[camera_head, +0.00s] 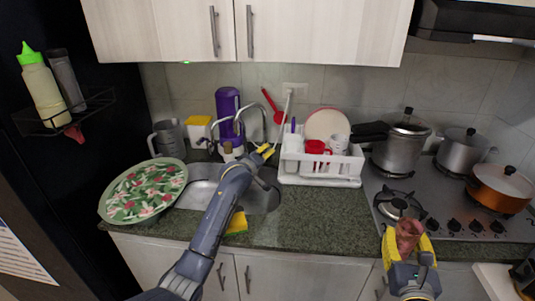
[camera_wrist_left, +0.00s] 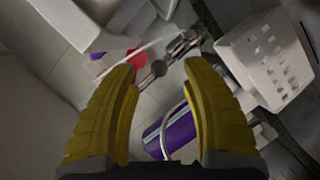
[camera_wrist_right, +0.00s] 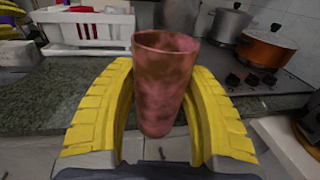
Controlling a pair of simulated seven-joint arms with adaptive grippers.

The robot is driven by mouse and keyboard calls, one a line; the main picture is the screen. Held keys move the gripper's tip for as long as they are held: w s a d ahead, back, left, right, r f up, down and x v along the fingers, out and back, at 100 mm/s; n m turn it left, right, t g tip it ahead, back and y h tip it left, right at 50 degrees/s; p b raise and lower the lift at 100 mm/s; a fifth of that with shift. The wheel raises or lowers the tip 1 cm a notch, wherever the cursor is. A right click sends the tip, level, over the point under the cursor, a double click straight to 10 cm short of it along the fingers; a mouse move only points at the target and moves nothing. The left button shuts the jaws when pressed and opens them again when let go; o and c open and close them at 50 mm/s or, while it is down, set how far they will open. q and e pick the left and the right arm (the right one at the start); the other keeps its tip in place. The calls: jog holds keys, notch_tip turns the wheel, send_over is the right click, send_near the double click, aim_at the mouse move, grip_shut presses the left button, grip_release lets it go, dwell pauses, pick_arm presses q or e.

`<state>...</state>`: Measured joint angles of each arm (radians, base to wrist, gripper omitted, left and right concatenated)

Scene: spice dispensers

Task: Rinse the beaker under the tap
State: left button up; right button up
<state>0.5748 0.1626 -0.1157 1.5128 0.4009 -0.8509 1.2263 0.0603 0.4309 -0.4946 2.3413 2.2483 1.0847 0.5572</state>
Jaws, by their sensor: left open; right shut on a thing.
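The beaker (camera_head: 408,235), a translucent reddish-brown stained cup, is in my right gripper (camera_head: 405,243) in front of the counter, below the stove. In the right wrist view the beaker (camera_wrist_right: 164,85) stands nearly upright between the yellow fingers. My left gripper (camera_head: 265,152) is over the back of the sink (camera_head: 262,198), close to the chrome tap (camera_head: 240,116). My left arm hides part of the sink. I cannot tell whether water runs.
A patterned green plate (camera_head: 145,190) covers the sink's left side. A white dish rack (camera_head: 320,168) stands right of the sink, with pots (camera_head: 402,148) on the stove farther right. A yellow sponge (camera_head: 236,223) lies at the front.

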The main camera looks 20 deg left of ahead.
aim_at(266, 152)
pick_arm(q)
jog(key=shift+x, duration=2.05)
grip_shut()
